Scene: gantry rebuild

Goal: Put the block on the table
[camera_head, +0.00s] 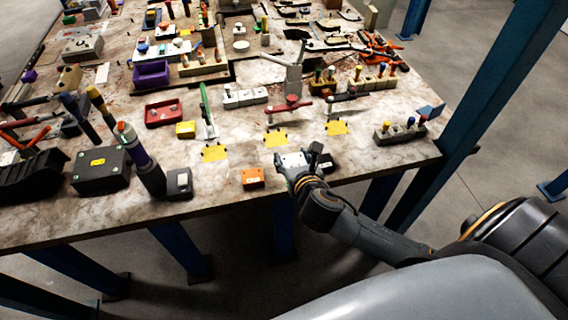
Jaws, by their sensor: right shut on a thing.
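My right gripper (301,164) reaches in from the lower right and is low over the front edge of the table (350,175). It is shut on a small white block (291,159), which shows at its fingertips. The gripper partly hides the block, and I cannot tell whether the block touches the tabletop. My left gripper is not in view.
An orange block (253,178) lies just left of my right gripper. Yellow pads (276,139) lie behind it. A grey holder with coloured pegs (400,132) stands to the right. A black box (101,170) and tools crowd the left. A blue post (475,95) rises at the right corner.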

